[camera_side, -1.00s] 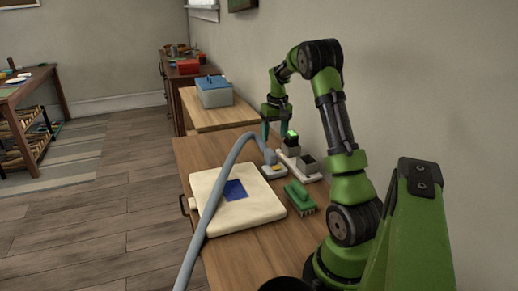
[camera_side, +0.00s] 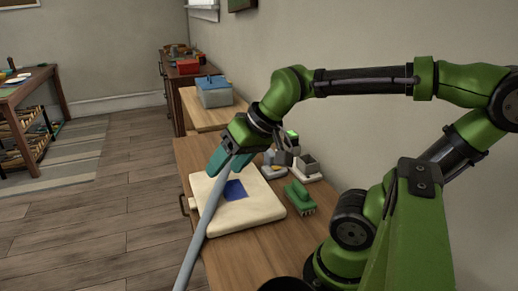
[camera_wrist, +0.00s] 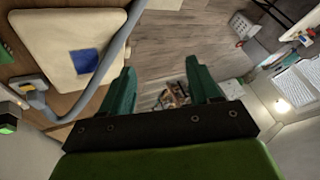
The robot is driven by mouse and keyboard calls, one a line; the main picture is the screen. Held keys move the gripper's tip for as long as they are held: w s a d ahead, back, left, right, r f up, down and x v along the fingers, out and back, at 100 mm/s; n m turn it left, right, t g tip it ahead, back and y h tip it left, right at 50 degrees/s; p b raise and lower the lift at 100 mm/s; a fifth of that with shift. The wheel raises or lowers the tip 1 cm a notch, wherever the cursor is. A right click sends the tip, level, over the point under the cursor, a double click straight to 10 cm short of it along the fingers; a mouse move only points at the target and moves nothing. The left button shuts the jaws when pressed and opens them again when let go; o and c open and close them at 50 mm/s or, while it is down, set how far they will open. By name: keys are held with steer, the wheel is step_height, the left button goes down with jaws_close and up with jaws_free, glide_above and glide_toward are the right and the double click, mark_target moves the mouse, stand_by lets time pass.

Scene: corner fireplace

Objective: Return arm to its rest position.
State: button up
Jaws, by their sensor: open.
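My gripper (camera_side: 232,160) is open, with teal fingers pointing down and to the left. It hangs above the far part of the cream pad (camera_side: 255,208) in the side view and partly covers the grey hose. In the wrist view my gripper (camera_wrist: 160,92) shows two spread fingers with nothing between them but distant floor. My arm is bent high, its forearm running nearly level across the right side.
A cream pad with a blue patch (camera_side: 235,190) lies on the wooden bench (camera_side: 258,262). A grey hose (camera_side: 202,240) crosses it. A green brush (camera_side: 299,196) and small grey holders (camera_side: 306,165) stand to the right. Open floor (camera_side: 110,225) lies left.

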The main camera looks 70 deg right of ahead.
steer(key=shift+s+a+f, duration=0.25)
steer(key=shift+s+a, duration=0.3)
steer(key=shift+s+a+f, duration=0.2)
steer(key=shift+s+a, duration=0.3)
steer(key=shift+s, duration=0.05)
